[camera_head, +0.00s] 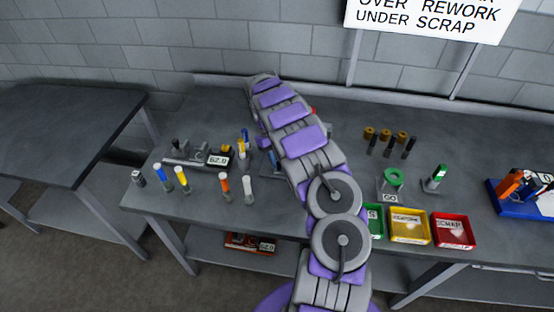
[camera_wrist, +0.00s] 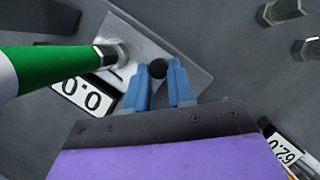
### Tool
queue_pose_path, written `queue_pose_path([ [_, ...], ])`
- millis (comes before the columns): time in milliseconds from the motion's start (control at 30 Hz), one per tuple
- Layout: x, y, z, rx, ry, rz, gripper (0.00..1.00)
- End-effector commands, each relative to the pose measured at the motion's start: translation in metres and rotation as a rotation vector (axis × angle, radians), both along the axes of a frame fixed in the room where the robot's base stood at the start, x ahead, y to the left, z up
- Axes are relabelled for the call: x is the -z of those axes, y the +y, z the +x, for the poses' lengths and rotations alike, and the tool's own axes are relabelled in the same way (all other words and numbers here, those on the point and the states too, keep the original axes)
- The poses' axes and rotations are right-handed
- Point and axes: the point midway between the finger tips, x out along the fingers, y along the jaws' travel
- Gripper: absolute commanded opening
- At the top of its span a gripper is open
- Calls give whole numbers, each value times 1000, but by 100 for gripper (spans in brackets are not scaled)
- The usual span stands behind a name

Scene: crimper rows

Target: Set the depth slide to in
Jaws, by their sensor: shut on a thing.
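In the wrist view my gripper (camera_wrist: 160,77) has two blue fingers closed about a small black round knob (camera_wrist: 158,69). The knob stands on a light grey plate (camera_wrist: 188,82); it appears to be the depth slide's knob, but the slide's track and any marks are not readable. A green and white cylinder (camera_wrist: 48,70) with a metal hex end stands on the same plate, left of the fingers. A white display (camera_wrist: 82,97) reading 0.0 sits below it. In the head view my purple and grey arm hides most of this fixture and the gripper.
In the head view, several coloured pins (camera_head: 181,180) and a gauge reading 62.0 (camera_head: 219,159) stand on the bench left of my arm. A yellow rework tray (camera_head: 409,226), a red scrap tray (camera_head: 453,230) and a green ring gauge (camera_head: 392,180) are at right.

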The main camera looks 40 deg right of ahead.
Motion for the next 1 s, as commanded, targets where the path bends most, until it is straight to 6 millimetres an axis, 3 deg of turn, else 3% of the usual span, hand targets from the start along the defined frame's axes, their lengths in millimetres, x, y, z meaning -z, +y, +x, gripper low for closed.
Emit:
queue_pose_path([
  [633,0,0,-5,0,9,7,0],
  [1000,1,-19,-29,3,13,10,0],
])
